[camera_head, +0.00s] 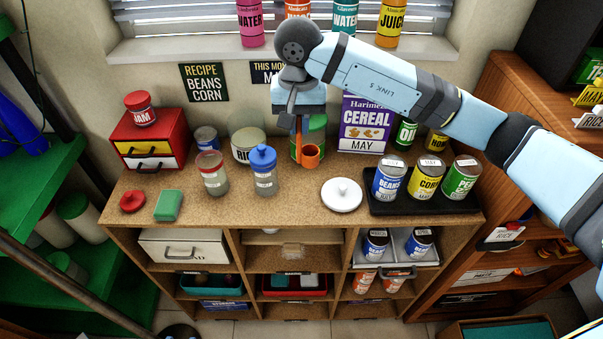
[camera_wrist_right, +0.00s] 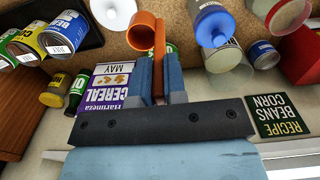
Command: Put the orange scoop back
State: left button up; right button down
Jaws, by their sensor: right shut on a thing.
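The orange scoop (camera_head: 311,157) hangs cup-down from my right gripper (camera_head: 298,112), which is shut on its upright handle. In the right wrist view the scoop's cup (camera_wrist_right: 143,33) and handle show between the fingers of my right gripper (camera_wrist_right: 159,92). A green canister (camera_head: 320,128) stands on the counter directly behind the scoop, partly hidden by it. The scoop's cup is in front of the canister's lower part; I cannot tell whether they touch. A round white lid with a knob (camera_head: 342,194) lies on the counter to the right. My left gripper is not in view.
A blue-lidded jar (camera_head: 264,172) and a rice canister (camera_head: 247,146) stand left of the scoop. A cereal box (camera_head: 364,124) stands right of the green canister. A black tray (camera_head: 424,205) holds several cans. The counter's front middle is fairly clear.

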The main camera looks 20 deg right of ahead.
aim_at(299, 162)
notch_tip(299, 162, down, 14)
jog(key=shift+r+p, duration=0.1)
jog(key=shift+p, duration=0.8)
jog(key=c, duration=1.6)
grip_release()
jog(key=shift+b, duration=0.3)
jog(key=o, duration=0.4)
